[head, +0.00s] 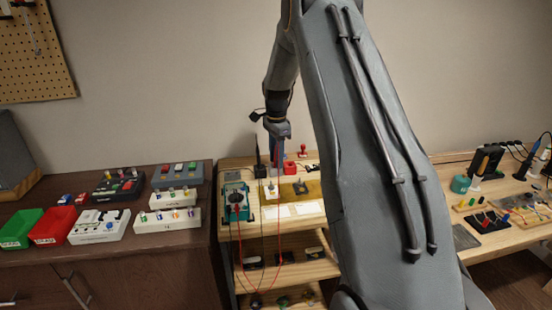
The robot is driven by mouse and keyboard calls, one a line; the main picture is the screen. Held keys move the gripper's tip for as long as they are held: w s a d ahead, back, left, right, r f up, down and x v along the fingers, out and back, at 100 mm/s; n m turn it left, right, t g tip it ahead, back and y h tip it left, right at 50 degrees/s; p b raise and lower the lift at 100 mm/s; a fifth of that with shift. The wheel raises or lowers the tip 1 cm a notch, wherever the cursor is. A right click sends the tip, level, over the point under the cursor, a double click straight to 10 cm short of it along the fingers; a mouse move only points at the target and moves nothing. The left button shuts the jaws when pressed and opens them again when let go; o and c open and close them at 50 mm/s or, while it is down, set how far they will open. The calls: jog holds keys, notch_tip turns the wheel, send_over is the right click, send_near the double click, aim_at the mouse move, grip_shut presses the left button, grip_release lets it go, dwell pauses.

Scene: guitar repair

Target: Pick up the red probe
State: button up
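My gripper (276,150) points down over the small wooden bench in the head view. It is small there, and its fingers cannot be made out clearly. A thin red lead (280,215) rises to the gripper, so the red probe appears to be at or between the fingers; its body is not clearly visible. I cannot tell whether the fingers are closed on it. A slim black upright piece (257,150), perhaps the black probe, stands just left of the gripper. The green multimeter (236,203) with a dark dial lies on the bench, left of and below the gripper.
A red block (290,167) and a red knobbed piece (303,151) are right of the gripper. Leads hang in front of the bench. Pedal boxes (168,219) and red and green bins (53,226) fill the left cabinet. My arm hides the bench's right side.

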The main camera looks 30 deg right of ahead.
grip_shut()
